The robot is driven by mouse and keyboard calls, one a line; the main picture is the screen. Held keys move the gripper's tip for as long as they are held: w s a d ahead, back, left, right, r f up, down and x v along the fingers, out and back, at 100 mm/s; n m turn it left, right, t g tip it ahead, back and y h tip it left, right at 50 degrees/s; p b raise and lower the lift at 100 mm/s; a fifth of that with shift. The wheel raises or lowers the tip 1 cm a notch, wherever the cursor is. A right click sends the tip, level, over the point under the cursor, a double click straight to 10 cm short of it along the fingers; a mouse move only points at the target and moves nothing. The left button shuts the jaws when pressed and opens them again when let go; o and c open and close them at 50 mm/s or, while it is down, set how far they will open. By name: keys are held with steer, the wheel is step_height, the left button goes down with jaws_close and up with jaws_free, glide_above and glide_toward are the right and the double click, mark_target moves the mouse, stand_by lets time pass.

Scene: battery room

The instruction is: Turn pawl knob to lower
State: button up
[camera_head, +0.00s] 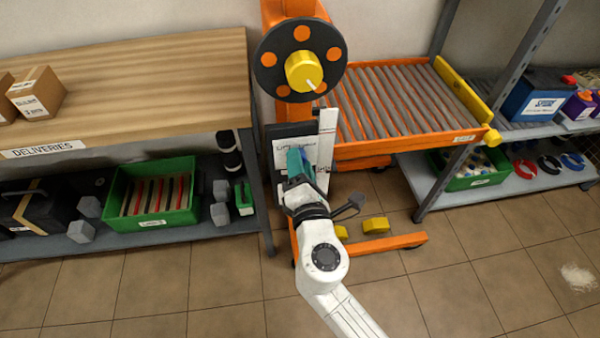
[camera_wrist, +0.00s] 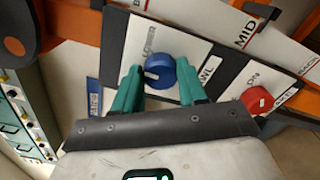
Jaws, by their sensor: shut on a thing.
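The pawl knob (camera_wrist: 161,72) is a round blue knob with a white mark, on a white label plate in the wrist view. The mark lies at the knob's left side. The word LOWER (camera_wrist: 149,42) is printed up and left of the knob; lettering ending in WL is to its right, partly hidden. My gripper (camera_wrist: 158,70) has its teal fingers on either side of the blue knob, shut on it. In the head view my gripper (camera_head: 297,164) is at the panel (camera_head: 322,150) on the orange lift, and it hides the knob.
A red knob (camera_wrist: 256,99) sits close to the right finger. A black wheel (camera_head: 268,80) with a yellow hub (camera_head: 304,71) is above the panel. A roller bed (camera_head: 400,100) lies right, a wooden bench (camera_head: 150,80) left.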

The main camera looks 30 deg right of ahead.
steer(key=shift+d+f+m+b, duration=0.1)
steer(key=shift+f+m+b, duration=0.05)
steer(key=shift+m+b, duration=1.7)
steer(key=shift+f+m+b, duration=0.15)
steer(key=shift+m+b, duration=1.25)
steer(key=shift+m, duration=0.85)
steer(key=o, duration=1.1)
steer(key=shift+r, duration=0.1)
steer(key=shift+c, duration=0.2)
steer(key=v, duration=1.1)
steer(key=shift+b, duration=0.35)
steer(key=shift+w, duration=0.1)
